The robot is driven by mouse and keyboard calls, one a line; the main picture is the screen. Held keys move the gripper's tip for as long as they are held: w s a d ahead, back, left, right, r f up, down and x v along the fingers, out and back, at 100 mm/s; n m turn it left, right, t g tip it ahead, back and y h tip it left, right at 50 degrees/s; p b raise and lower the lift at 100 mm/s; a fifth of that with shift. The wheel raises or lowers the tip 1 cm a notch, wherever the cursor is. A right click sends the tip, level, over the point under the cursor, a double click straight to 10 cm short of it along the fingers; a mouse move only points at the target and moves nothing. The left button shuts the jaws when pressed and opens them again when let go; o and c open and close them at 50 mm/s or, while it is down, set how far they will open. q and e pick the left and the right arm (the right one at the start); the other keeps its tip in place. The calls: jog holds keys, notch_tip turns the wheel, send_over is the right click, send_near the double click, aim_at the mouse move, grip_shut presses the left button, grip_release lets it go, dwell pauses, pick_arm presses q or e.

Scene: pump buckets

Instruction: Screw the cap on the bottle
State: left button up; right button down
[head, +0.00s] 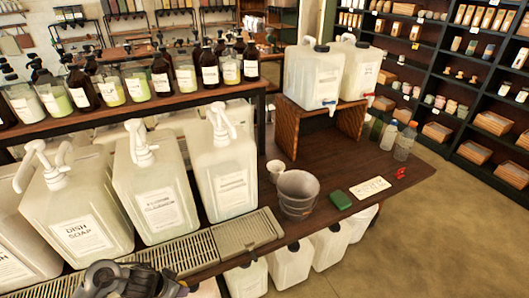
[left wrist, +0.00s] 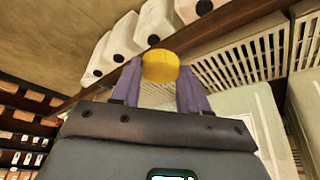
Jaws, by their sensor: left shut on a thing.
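My left gripper (left wrist: 160,80) is shut on a round yellow cap (left wrist: 160,65) in the left wrist view. The cap sits between the two purple fingertips. In the head view a dark part of my arm shows at the bottom edge; the fingers and the cap cannot be made out there. A clear bottle (head: 405,142) stands upright at the right end of the wooden table, beside smaller bottles (head: 388,136). I cannot tell which bottle the cap belongs to, or whether their tops are open. My right gripper is not in view.
Large white pump jugs (head: 155,190) line the table's left half behind a slotted drip tray (head: 165,256). A metal bucket (head: 297,195), green block (head: 340,199), white card (head: 370,188) and small red item (head: 401,173) stand on the right. More jugs (head: 290,265) sit below.

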pick_arm(q)
notch_tip(320, 180, down, 11)
jog(key=d+n+y, duration=0.2)
jog(key=n, duration=0.2)
jog(key=s+a, duration=0.4)
jog(key=a, duration=0.6)
jog(key=s+a, duration=0.3)
jog(key=a, duration=0.7)
jog(key=w+d+r, duration=0.4)
jog(key=d, duration=0.4)
jog(key=w+d+r, duration=0.4)
jog(key=d, duration=0.5)
jog(key=d+r, duration=0.7)
jog(key=r, duration=0.3)
jog(key=s+p+v, duration=0.1)
jog(key=p+v, duration=2)
jog(key=shift+a+n, duration=0.4)
